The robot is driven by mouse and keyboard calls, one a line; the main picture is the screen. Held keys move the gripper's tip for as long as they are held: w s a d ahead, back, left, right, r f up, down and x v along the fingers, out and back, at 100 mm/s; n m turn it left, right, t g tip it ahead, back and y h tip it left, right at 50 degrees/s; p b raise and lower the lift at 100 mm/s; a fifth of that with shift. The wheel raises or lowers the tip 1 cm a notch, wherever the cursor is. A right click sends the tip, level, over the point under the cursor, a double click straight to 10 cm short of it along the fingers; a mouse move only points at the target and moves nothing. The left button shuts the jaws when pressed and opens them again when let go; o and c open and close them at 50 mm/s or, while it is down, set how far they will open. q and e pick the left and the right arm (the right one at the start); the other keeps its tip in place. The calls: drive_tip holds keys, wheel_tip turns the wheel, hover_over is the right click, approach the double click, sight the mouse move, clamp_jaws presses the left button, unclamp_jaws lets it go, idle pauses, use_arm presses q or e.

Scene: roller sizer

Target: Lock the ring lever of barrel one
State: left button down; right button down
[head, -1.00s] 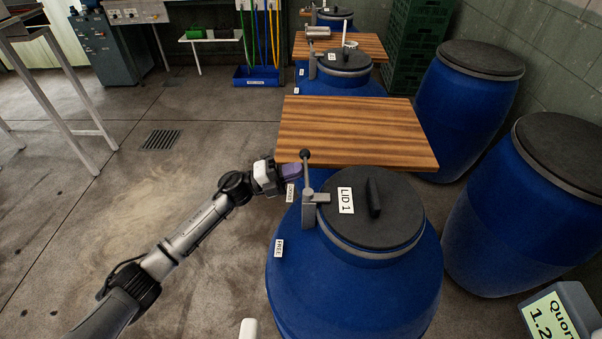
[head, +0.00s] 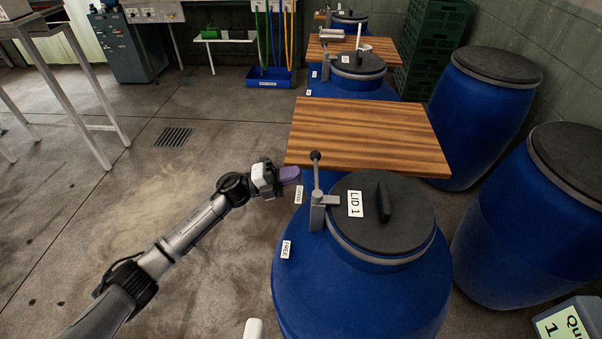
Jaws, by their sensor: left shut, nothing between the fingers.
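Barrel one is the blue barrel (head: 350,290) at the front, with a dark lid (head: 395,235) labelled LID 1 and a grey clamp ring (head: 375,260) around it. The ring lever (head: 317,180) is a thin upright rod with a dark ball on top, rising from a grey bracket on the lid's left side. A FREE label (head: 286,249) and a second small label (head: 299,195) sit on the barrel's left shoulder. My left gripper (head: 290,174) is shut and empty, just left of the lever and apart from it in the picture.
A wooden board (head: 365,135) lies just behind barrel one. More blue barrels stand behind it and at the right (head: 480,115). A grey box with a green display (head: 568,322) is at the lower right. The floor at left is open, with a drain grate (head: 173,137).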

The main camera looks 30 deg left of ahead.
use_arm(q)
drive_tip(key=p+v, duration=0.1)
drive_tip(key=v, duration=0.9)
drive_tip(key=shift+a, duration=0.5)
drive_tip(key=shift+w+f, duration=0.1)
drive_tip(key=shift+d, duration=0.1)
